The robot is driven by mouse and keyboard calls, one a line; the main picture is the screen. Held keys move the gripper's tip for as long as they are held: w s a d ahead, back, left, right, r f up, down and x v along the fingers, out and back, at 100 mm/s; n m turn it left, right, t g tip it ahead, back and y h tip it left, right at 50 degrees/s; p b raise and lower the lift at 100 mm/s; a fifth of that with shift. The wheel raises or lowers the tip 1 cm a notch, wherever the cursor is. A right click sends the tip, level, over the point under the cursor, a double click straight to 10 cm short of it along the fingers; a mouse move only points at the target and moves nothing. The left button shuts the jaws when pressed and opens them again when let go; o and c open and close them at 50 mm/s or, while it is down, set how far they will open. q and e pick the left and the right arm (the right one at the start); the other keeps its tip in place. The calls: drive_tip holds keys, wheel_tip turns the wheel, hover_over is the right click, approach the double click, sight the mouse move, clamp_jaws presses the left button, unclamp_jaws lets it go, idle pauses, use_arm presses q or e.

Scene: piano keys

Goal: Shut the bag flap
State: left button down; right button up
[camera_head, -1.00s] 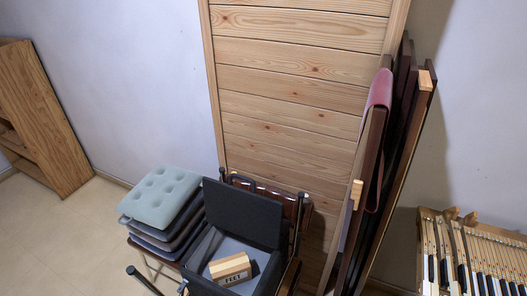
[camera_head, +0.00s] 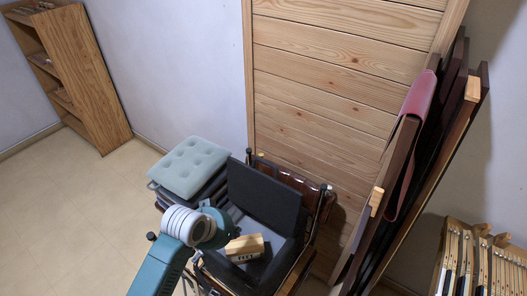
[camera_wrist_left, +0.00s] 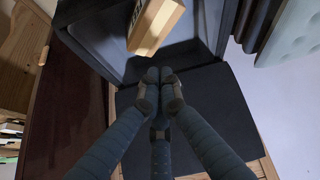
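The bag (camera_head: 293,248) is a dark, box-like bag with its top open. Its dark flap (camera_head: 266,193) stands raised at the back. In the left wrist view, the flap (camera_wrist_left: 228,115) is the dark panel below the opening. A light wooden block (camera_head: 245,248) with dark marks sits in the opening; it also shows in the left wrist view (camera_wrist_left: 156,22). My left arm reaches the bag's left side in the head view, its fingertips not clear there. In the left wrist view, my left gripper (camera_wrist_left: 160,80) has its dark fingertips together, nothing visible between them, over the flap's inner edge. My right gripper is out of view.
Upright boards with a red cloth (camera_head: 415,100) lean at the right, beside piano keys (camera_head: 480,262). A shelf (camera_head: 85,85) stands far left; floor between is clear.

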use_arm(q)
drive_tip(key=w+d+r+m+t, duration=0.1)
drive_tip(key=w+d+r, duration=0.1)
drive_tip(key=w+r, duration=0.45)
drive_tip(key=w+d+r+m+h+p, duration=0.1)
drive_tip(key=w+d+r, duration=0.2)
drive_tip(key=r, duration=0.7)
drive_tip(key=w+d+r+m+t, duration=0.15)
drive_tip(key=w+r, duration=0.25)
drive_tip(key=r, duration=0.4)
drive_tip(key=s+d+p+x, duration=0.1)
drive_tip(key=p+x, duration=0.2)
drive_tip(key=x, duration=0.7)
drive_tip(key=shift+n+g, duration=0.25)
drive_tip(key=shift+g, duration=0.2)
drive_tip(key=s+a+p, duration=0.2)
drive_tip(key=s+p, duration=0.1)
drive_tip(key=shift+a+f, duration=0.25)
drive_tip(key=shift+a, duration=0.1)
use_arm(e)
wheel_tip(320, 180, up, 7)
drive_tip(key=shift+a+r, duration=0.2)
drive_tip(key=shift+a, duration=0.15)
use_arm(q)
drive_tip(key=shift+d, duration=0.1)
drive_tip(key=shift+f, duration=0.1)
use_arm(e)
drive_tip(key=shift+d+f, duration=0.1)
